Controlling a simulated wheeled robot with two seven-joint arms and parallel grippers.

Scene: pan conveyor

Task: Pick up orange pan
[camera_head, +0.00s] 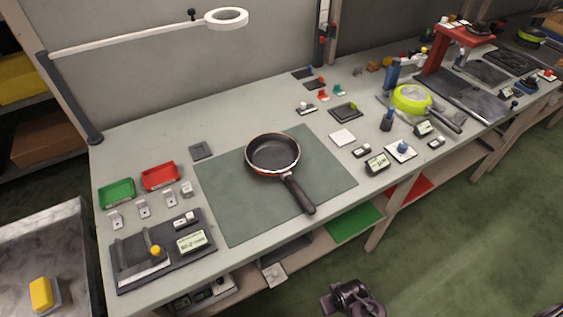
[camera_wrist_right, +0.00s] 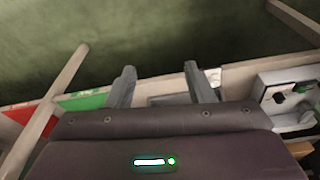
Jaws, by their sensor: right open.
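The orange pan (camera_head: 272,152), dark inside with a thin orange rim, lies upright on a grey-green mat (camera_head: 230,213) on the workbench. Its black handle (camera_head: 299,194) points to the lower right, toward the bench's front edge. Part of my right arm's end (camera_head: 352,299) shows at the bottom of the head view, in front of the bench and apart from the pan. In the right wrist view the right gripper's fingers (camera_wrist_right: 160,72) are spread with nothing between them. The pan is not in the wrist view. My left gripper is not in view.
A lime-green pan (camera_head: 411,98) stands to the right among tools. Red (camera_head: 161,176) and green (camera_head: 117,193) trays and a dark fixture (camera_head: 165,262) are on the left. A ring lamp (camera_head: 227,18) overhangs the back. The mat around the pan is clear.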

